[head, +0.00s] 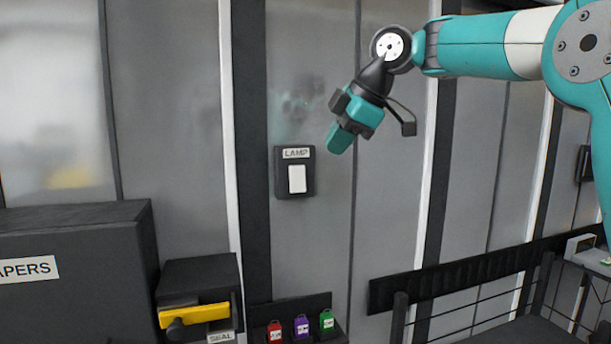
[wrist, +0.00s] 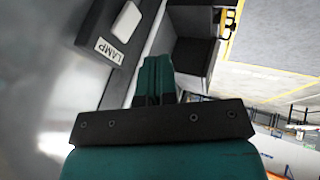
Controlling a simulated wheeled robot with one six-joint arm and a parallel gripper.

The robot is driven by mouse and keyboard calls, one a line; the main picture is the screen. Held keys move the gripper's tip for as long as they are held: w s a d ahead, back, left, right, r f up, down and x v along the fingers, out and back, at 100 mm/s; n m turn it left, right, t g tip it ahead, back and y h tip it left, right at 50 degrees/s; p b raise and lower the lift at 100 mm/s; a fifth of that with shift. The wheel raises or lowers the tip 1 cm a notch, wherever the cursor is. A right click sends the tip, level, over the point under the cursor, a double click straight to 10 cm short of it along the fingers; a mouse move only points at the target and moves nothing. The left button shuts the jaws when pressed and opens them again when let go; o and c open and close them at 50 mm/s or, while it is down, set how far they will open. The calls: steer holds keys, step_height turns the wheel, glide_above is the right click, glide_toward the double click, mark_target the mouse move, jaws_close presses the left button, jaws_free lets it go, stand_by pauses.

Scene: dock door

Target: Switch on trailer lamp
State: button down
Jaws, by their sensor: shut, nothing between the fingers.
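The lamp switch (head: 296,172) is a dark wall plate with a white rocker (head: 297,179) and a label reading LAMP, mounted on the grey wall. It also shows in the wrist view (wrist: 112,35), at the upper left, with the white rocker (wrist: 127,19) and the LAMP label. My gripper (head: 341,138) is teal and shut, with nothing in it. In the head view it is to the right of the switch and a little higher, apart from it. In the wrist view the closed fingers (wrist: 155,80) are to the right of the switch and do not touch it.
A dark box (head: 75,250) marked APERS stands at the left. Next to it is a smaller dark box with a yellow handle (head: 195,315) and a SEAL label. Red, purple and green tags (head: 302,327) sit below the switch. A dark rail (head: 455,275) runs at lower right.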

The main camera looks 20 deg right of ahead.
mark_target(306, 180)
steer(key=shift+w, duration=0.1)
steer(key=x, duration=0.3)
steer(key=w+p+x, duration=0.1)
steer(key=x, duration=0.3)
steer(key=w+r+p+x, duration=0.1)
steer(key=x, duration=0.3)
steer(key=shift+d, duration=0.1)
steer(key=shift+w+f+p, duration=0.3)
steer(key=shift+w+p, duration=0.1)
steer(key=shift+w, duration=0.35)
steer(key=shift+f, duration=0.1)
